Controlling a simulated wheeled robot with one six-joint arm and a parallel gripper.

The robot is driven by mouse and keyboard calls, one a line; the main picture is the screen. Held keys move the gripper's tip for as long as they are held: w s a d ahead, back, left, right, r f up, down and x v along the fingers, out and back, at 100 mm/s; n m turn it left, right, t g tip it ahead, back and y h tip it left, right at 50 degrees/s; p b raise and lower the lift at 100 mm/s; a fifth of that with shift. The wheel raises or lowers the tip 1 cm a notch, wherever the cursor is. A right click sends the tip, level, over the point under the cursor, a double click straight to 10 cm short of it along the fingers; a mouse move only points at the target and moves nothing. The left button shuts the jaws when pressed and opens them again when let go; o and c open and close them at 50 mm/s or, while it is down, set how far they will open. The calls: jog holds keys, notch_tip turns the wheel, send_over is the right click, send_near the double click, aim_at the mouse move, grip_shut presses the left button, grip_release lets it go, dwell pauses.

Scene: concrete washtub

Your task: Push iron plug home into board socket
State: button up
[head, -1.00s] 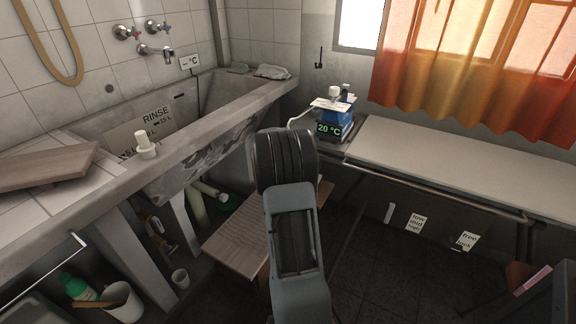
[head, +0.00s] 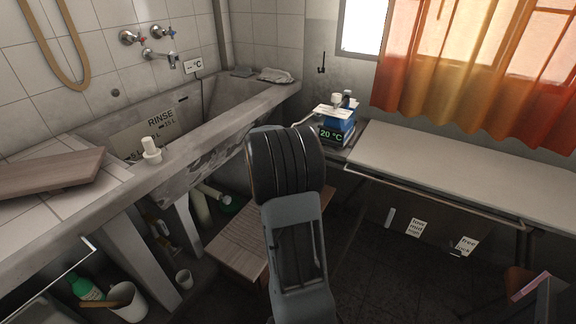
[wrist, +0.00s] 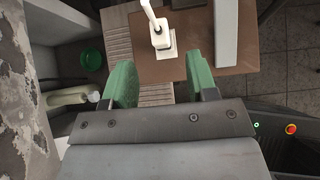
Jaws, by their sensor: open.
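In the wrist view, a white block-like piece (wrist: 164,42) stands on a brown board (wrist: 205,62), with a white stem or cord running up from it. It looks like the iron plug, but I cannot tell plug from socket or how deep it sits. My gripper (wrist: 162,78) is open, with two green fingers apart and nothing between them. The white piece lies just beyond the fingertips, roughly centred between them. In the head view my own arm hides the gripper and this piece.
A slatted wooden bench (head: 238,246) stands below the concrete washtub (head: 215,135). A long pale table (head: 460,170) runs along the right wall.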

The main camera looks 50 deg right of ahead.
jog(key=p+v, duration=0.1)
jog(key=v, duration=0.5)
jog(key=shift+p, duration=0.3)
jog(key=shift+r, duration=0.1)
jog(key=s+a+r+m+y+p, duration=0.3)
jog(key=a+r+m+p, duration=0.3)
jog(key=a+r+p, duration=0.3)
jog(key=s+a+r+m+t+y+p, duration=0.1)
jog(key=s+a+r+m+y+p, duration=0.1)
jog(key=s+a+r+m+p, duration=0.4)
jog(key=s+a+r+m+y+p, duration=0.3)
jog(key=s+a+r+m+p, duration=0.2)
jog(key=a+r+m+p, duration=0.3)
jog(key=a+r+p, duration=0.4)
jog(key=a+r, duration=0.3)
jog(key=shift+y, duration=0.3)
jog(key=shift+s+a+m, duration=0.25)
jog(key=shift+a+m, duration=0.15)
